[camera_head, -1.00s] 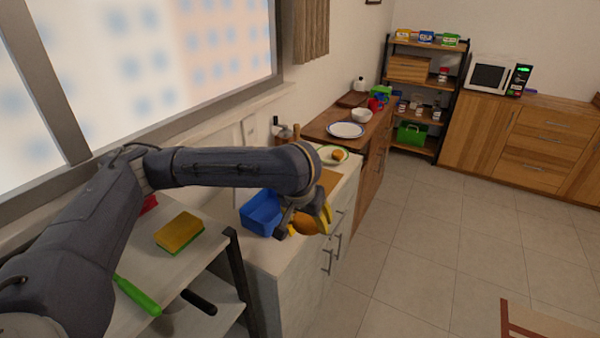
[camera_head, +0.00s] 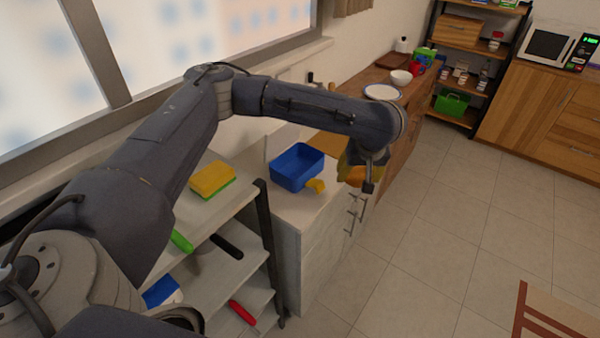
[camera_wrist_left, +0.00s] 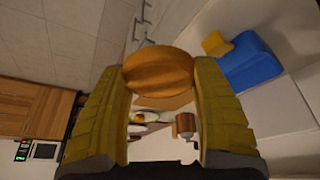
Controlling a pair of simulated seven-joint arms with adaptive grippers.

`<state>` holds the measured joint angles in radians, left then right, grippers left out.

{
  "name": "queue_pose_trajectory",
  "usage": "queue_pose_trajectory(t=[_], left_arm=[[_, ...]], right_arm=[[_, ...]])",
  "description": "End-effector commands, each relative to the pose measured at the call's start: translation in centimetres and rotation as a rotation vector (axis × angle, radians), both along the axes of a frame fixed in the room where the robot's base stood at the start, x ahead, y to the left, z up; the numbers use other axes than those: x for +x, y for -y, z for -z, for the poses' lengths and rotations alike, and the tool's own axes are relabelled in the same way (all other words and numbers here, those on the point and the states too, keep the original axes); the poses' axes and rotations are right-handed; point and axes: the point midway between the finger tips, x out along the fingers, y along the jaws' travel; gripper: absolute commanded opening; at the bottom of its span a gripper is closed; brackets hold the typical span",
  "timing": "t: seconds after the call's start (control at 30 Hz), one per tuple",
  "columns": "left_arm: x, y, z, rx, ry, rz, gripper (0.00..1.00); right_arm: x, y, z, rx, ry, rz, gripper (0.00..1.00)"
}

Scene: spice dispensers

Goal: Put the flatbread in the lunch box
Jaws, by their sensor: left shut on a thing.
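My left gripper (camera_head: 356,172) is shut on the flatbread (camera_wrist_left: 158,72), a round orange-brown disc pinched between the yellow fingers in the left wrist view. In the head view my gripper hangs near the front edge of the white counter, to the right of the lunch box, and the flatbread is partly covered by it. The lunch box (camera_head: 296,168) is an open blue tray on the counter; it also shows in the left wrist view (camera_wrist_left: 250,60), right of the fingers and apart from the flatbread. My right gripper is not in view.
A small yellow piece (camera_head: 316,186) lies at the lunch box's near right side. A yellow-green sponge (camera_head: 212,179) is on the shelf unit at left. A plate (camera_head: 382,92) and bowl (camera_head: 401,77) stand on the wooden counter behind. Open floor lies to the right.

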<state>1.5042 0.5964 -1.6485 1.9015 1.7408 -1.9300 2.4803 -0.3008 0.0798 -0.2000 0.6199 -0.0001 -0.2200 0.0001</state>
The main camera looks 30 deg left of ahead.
Motion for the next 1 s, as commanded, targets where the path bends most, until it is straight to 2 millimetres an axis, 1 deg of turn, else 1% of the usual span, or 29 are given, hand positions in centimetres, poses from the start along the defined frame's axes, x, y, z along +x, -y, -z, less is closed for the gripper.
queue_pose_trajectory(t=[0.1,0.2,0.3,0.4,0.57,0.67,0.77,1.0], left_arm=[[0.8,-0.7,0.8,0.002,0.000,-0.171,0.34],[1.0,-1.4,1.6,0.002,-0.002,-0.296,0.34],[1.2,-1.9,1.8,-0.003,-0.002,-0.397,0.34],[1.2,-2.1,1.9,-0.002,-0.002,-0.464,0.34],[1.2,-2.4,1.9,-0.006,-0.004,-0.523,0.34],[1.2,-3.6,2.0,-0.006,-0.006,-0.538,0.34],[1.4,-5.7,2.0,-0.006,-0.007,-0.542,0.34],[2.0,-11.1,2.0,-0.006,-0.007,-0.542,0.34]], right_arm=[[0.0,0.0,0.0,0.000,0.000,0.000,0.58],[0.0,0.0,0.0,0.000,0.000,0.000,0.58],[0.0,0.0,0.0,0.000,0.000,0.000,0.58],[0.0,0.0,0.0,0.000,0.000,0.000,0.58],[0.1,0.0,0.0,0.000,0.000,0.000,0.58],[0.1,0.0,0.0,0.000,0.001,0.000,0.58],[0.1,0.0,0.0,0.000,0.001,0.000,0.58],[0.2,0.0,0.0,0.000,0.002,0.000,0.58]])
